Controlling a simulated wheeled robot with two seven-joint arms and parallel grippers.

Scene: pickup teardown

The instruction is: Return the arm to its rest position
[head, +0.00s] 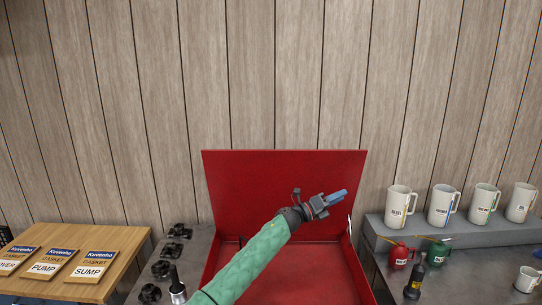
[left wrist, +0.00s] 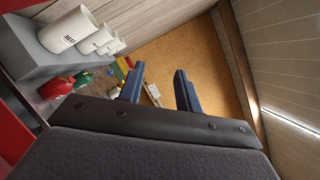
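My left arm (head: 250,262) in its green sleeve reaches up and right across the open red box (head: 284,175). My left gripper (head: 340,195) is in the air in front of the raised red lid, near its right edge. In the left wrist view its two blue fingers (left wrist: 160,84) stand apart with nothing between them, so it is open and empty. My right gripper is in neither view.
White jugs (head: 398,205) stand on a grey ledge (head: 378,232) at right, with red (head: 399,256) and green (head: 437,253) oil cans below. Gasket packets (head: 95,265) lie on a wooden table at left. Dark parts (head: 160,269) stand left of the box.

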